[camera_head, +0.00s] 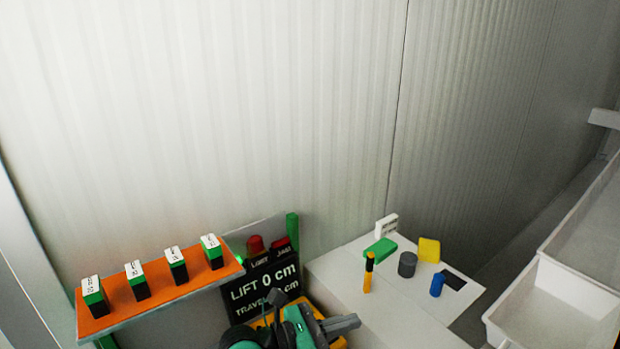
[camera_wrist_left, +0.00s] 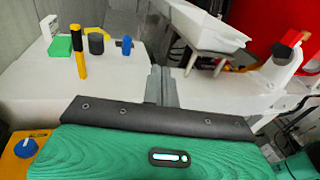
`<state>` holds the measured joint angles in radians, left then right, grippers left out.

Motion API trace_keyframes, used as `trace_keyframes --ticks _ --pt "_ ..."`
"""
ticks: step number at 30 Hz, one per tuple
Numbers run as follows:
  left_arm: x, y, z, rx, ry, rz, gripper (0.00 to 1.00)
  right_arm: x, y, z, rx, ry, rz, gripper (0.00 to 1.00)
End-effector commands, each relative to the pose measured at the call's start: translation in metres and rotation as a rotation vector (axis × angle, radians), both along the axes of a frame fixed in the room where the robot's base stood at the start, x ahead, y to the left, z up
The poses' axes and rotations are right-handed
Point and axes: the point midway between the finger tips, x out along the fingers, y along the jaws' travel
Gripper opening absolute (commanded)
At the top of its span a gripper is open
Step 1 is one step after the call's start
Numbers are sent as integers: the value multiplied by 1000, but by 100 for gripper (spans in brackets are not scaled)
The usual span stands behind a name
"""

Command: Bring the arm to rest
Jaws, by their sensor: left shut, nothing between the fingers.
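My left gripper (camera_head: 348,323) is low in the middle of the head view, in front of the dark display panel and left of the white table. In the left wrist view its narrow grey fingers (camera_wrist_left: 160,86) stand together, shut, with nothing between them. The green and dark body of my arm fills the bottom of that view. The fingers appear clear of the small objects on the table. My right gripper does not show in the head view.
A white table (camera_head: 345,272) bears a black-and-yellow marker (camera_head: 368,273), grey cylinder (camera_head: 407,265), blue piece (camera_head: 437,285), yellow block (camera_head: 429,250) and green block (camera_head: 380,251). An orange shelf (camera_head: 158,290) holds several labelled blocks. The display panel (camera_head: 262,285) reads LIFT 0 cm. White bins (camera_head: 550,305) stand right.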

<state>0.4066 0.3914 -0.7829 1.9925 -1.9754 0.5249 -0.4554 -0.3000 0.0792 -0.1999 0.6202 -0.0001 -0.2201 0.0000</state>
Motion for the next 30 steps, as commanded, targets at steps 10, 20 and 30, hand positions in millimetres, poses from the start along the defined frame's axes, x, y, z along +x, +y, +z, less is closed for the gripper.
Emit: trace_keyframes --ticks 10,20,30 --pt "8 103 81 -1037 555 302 0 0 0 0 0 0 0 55" --pt "2 245 -9 -1805 1104 807 0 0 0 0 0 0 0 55" --pt "-113 303 -152 2210 -1583 -1480 0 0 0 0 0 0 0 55"
